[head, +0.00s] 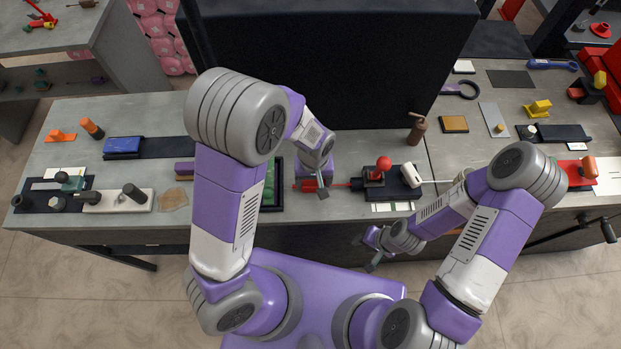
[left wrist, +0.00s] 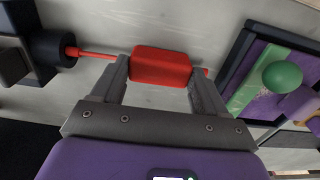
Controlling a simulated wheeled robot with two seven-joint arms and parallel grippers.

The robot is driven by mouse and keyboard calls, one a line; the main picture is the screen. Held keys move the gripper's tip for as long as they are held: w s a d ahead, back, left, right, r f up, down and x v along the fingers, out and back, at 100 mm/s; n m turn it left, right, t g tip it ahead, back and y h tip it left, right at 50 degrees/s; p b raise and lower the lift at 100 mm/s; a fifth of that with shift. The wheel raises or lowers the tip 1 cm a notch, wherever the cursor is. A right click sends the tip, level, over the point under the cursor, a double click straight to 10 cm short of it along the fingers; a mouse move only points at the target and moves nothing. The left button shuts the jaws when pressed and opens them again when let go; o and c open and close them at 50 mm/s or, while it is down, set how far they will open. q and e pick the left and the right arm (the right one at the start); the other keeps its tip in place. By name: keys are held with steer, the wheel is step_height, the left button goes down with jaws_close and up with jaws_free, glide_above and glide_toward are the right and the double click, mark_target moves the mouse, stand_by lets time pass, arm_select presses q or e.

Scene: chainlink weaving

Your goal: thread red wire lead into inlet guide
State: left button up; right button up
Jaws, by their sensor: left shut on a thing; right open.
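The red wire lead has a thick red block grip (left wrist: 161,66) and a thin red rod (left wrist: 98,55) that runs left in the left wrist view. In the head view the red lead (head: 340,185) lies level, its thin end pointing right. My left gripper (head: 318,188) is shut on the block, its fingers (left wrist: 160,84) on either side. The black round inlet guide (left wrist: 52,49) is at the rod's end; the head view shows it too (head: 357,184). The rod meets the guide's mouth; how deep it is inside I cannot tell. My right gripper (head: 370,255) is open and empty, off the table's front edge.
A red-knobbed lever (head: 384,163) and a white-handled part (head: 411,175) stand right of the guide. A dark tray with a green ball (left wrist: 282,75) is on the lead's other side. A large black panel (head: 330,60) stands behind.

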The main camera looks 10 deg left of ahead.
arm_select(q)
steer(key=shift+w+d, duration=0.2)
steer(key=shift+d, duration=0.5)
steer(key=shift+w+d, duration=0.2)
steer(key=shift+d, duration=0.5)
steer(key=shift+d, duration=0.1)
steer(key=o, duration=1.1)
step_height(320, 180, up, 8)
steer(key=shift+f+p, duration=0.2)
steer(key=shift+p, duration=0.15)
